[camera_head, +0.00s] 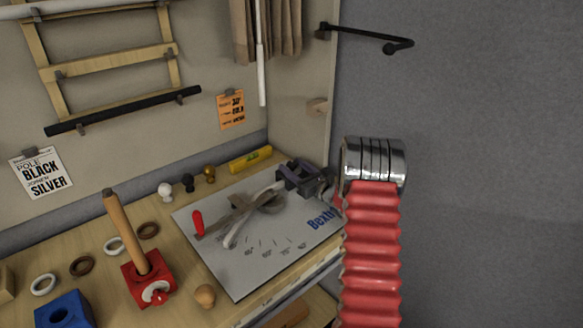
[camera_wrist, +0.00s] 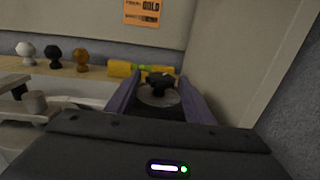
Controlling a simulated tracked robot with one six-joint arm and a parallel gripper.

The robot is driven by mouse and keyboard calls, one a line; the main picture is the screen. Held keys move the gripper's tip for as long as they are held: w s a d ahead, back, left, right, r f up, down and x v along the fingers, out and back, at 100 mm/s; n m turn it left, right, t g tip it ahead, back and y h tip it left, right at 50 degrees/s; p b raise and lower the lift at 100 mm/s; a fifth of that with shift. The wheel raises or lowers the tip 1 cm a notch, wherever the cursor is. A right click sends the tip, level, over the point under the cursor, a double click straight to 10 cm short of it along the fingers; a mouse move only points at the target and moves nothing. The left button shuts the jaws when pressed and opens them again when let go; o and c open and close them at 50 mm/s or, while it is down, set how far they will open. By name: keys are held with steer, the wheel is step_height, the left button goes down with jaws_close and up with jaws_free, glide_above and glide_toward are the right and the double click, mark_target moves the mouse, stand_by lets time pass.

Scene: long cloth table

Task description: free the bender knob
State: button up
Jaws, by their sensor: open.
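The bender (camera_head: 258,205) is a grey metal tool with a red handle (camera_head: 198,222), on a pale printed plate (camera_head: 272,262) on the table. In the wrist view, a dark lobed knob (camera_wrist: 159,80) stands over a round grey disc (camera_wrist: 158,97), between and slightly beyond my fingers. My gripper (camera_head: 289,174) is open above the back right part of the plate. Its two purple-grey fingers also show in the wrist view (camera_wrist: 160,88), one on each side of the knob. I cannot tell whether either finger touches it. In the head view the knob is not clearly visible.
A yellow level (camera_head: 250,160) lies behind the plate by the wall. White, black and gold finials (camera_head: 188,183) stand left of it. A red block with a wooden pole (camera_head: 148,280), rings (camera_head: 114,246) and a blue block (camera_head: 64,309) are at left. A side panel rises close at right.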

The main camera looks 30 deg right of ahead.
steer(key=shift+w, duration=0.45)
steer(key=c, duration=1)
steer(key=shift+c, duration=0.2)
steer(key=shift+n+y, duration=0.4)
steer(key=shift+y, duration=0.1)
steer(key=shift+r+n+g+y, duration=0.1)
steer(key=shift+n+g+y, duration=0.3)
steer(key=shift+n+y, duration=0.8)
steer(key=shift+n+g+y, duration=0.7)
steer(key=shift+n+y, duration=0.1)
steer(key=shift+y, duration=1.1)
steer(key=shift+a, duration=0.1)
